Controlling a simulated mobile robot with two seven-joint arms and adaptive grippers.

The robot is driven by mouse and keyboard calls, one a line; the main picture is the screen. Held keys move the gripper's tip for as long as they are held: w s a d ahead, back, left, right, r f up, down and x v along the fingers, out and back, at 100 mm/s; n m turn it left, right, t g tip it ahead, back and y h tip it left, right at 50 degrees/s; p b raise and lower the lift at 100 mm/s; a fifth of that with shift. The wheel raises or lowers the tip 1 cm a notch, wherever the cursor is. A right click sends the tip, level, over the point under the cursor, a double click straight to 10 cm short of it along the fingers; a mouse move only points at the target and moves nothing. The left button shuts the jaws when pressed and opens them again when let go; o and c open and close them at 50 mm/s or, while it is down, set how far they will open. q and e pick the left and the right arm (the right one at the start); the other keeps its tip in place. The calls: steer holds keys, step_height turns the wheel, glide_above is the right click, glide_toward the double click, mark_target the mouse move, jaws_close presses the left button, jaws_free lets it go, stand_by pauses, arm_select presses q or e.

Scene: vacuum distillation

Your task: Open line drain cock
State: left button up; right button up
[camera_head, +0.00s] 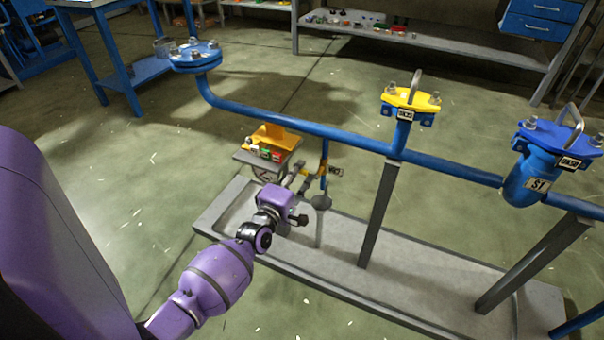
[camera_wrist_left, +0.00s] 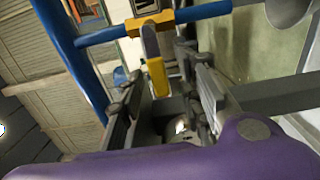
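My left gripper (camera_head: 302,192) is just left of the branch, over the tray. In the left wrist view its fingers (camera_wrist_left: 165,95) are apart, with the lever's yellow end showing between them. I cannot tell whether they touch it. My right gripper is not in view.
A grey funnel (camera_head: 321,202) stands below the cock. Grey posts (camera_head: 379,215) rise from the grey tray (camera_head: 420,312) to the right. Yellow (camera_head: 411,98) and blue flanged caps top the line.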

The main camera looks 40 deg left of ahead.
arm_select(q)
steer(key=shift+w+a, duration=0.15)
steer(key=shift+w, duration=0.45)
jaws_close()
